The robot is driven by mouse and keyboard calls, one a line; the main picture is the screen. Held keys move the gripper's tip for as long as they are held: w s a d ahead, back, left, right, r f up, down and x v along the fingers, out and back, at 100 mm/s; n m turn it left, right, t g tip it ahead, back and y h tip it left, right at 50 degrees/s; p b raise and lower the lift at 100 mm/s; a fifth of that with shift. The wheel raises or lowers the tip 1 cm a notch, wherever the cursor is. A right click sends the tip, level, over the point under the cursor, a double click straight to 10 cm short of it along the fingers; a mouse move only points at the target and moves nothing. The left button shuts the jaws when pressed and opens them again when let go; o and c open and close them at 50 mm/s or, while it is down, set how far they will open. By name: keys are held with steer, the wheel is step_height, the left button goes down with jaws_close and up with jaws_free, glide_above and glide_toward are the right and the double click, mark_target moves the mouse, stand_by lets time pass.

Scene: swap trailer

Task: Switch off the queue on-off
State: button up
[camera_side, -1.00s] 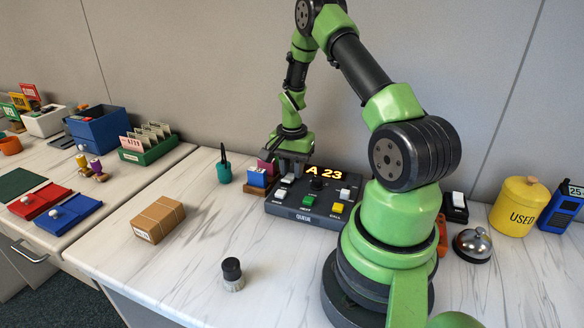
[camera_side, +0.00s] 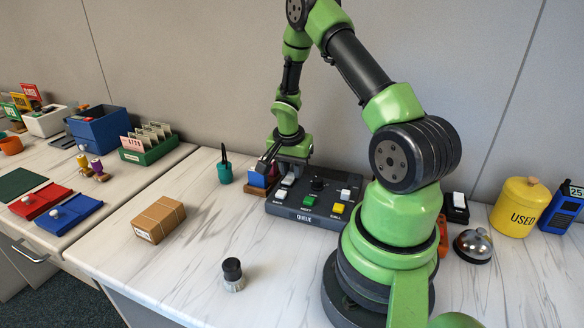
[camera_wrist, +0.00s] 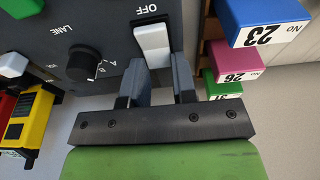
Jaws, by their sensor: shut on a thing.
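The dark queue panel (camera_side: 303,216) stands on the counter in front of my arm. Its display at the back is dark. The white on-off rocker (camera_wrist: 152,45) is at the panel's edge, beside the printed word OFF. In the side view the rocker (camera_side: 289,180) is partly under my gripper. My gripper (camera_wrist: 160,66) points at the rocker, with its two grey fingers close to it and a narrow gap between them. It is shut on the rocker, though the exact contact is hard to see.
A black LANE knob (camera_wrist: 83,63) sits beside the rocker. A green button (camera_side: 309,201) and a yellow button (camera_side: 339,208) are along the panel's front. A teal pen cup (camera_side: 224,175) is farther left.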

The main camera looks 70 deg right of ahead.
mark_target(288, 180)
steer(key=o, duration=0.9)
steer(key=shift+r, duration=0.1)
steer(key=r, duration=0.3)
steer(key=a+r, duration=0.1)
steer(key=r, duration=0.2)
steer(key=a+r, duration=0.1)
steer(key=r, duration=0.2)
steer(key=shift+r, duration=0.3)
steer(key=a+r+n+t, duration=0.4)
steer(key=a+r+n, duration=0.2)
steer(key=a+r, duration=0.6)
steer(key=s+a+r+n+t+y, duration=0.1)
steer(key=s+a+n, duration=0.1)
steer(key=s+a, duration=0.1)
steer(key=s+a+r+n+t+y, duration=0.1)
steer(key=s+a+r+n, duration=0.1)
steer(key=s+a+n, duration=0.1)
steer(key=s+a+r+n+t+y, duration=0.1)
steer(key=s+a+r+n+y, duration=0.1)
steer(key=a, duration=0.3)
steer(key=shift+s+a+r+n, duration=0.1)
steer(key=shift+s+a+n, duration=0.25)
steer(key=shift+s+n, duration=0.2)
